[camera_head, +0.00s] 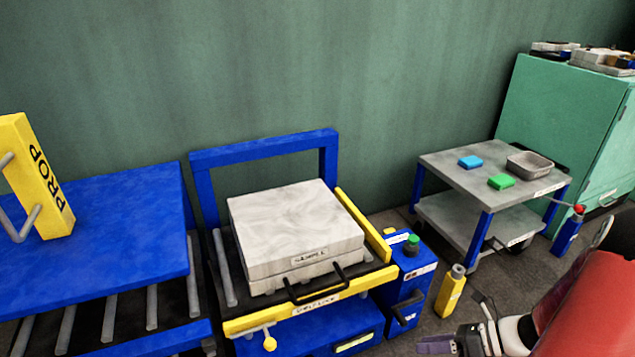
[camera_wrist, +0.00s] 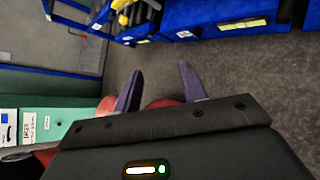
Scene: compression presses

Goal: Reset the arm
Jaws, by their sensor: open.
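My gripper (camera_wrist: 160,85) is open and empty in the wrist view, its two dark fingers apart over the grey floor. In the head view my gripper (camera_head: 437,345) shows at the lower right edge, in front of the yellow bottle-like object and to the right of the blue press. My red and white arm reaches in from the right edge. Nothing touches the fingers in either view.
A blue press (camera_head: 262,150) holds a light block (camera_head: 295,225) with a black handle. A yellow prop (camera_head: 38,175) stands on the blue press at left. A cart (camera_head: 455,165) carries blue and green blocks and a tray. A green cabinet (camera_head: 560,130) stands behind. A yellow bottle (camera_head: 449,295) stands nearby.

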